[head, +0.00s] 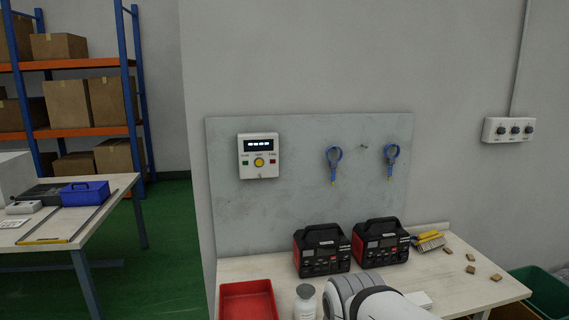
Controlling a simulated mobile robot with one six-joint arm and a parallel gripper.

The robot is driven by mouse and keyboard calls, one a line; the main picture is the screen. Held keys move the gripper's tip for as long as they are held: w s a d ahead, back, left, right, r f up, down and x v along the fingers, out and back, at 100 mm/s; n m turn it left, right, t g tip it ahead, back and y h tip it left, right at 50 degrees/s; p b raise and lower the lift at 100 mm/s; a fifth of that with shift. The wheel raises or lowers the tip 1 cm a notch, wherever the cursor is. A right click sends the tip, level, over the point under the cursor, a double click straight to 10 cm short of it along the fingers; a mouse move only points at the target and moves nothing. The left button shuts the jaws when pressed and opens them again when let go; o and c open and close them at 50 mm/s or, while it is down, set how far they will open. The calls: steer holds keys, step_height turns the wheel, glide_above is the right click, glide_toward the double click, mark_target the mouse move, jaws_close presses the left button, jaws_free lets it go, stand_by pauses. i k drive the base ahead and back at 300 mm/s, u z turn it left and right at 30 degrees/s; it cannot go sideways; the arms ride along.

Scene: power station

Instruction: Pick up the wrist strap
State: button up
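Two blue wrist straps hang on the grey wall board, each a small loop with a short yellow-tipped tail. One wrist strap (333,169) hangs left of the other wrist strap (391,165). A small bare peg (364,146) sticks out of the board between them. My gripper is not in view. Only a white, rounded part of my arm shows at the bottom middle, over the bench, well below the straps.
The bench (455,283) below the board (225,195) holds two black-red power units (322,252) (380,243), a red tray (247,285), a white bottle (305,303), a yellow brush (430,240) and several small blocks. A tester box (258,168) hangs left of the straps.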

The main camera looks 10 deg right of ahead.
mark_target(333, 165)
steer(key=i, duration=0.85)
steer(key=z, duration=0.1)
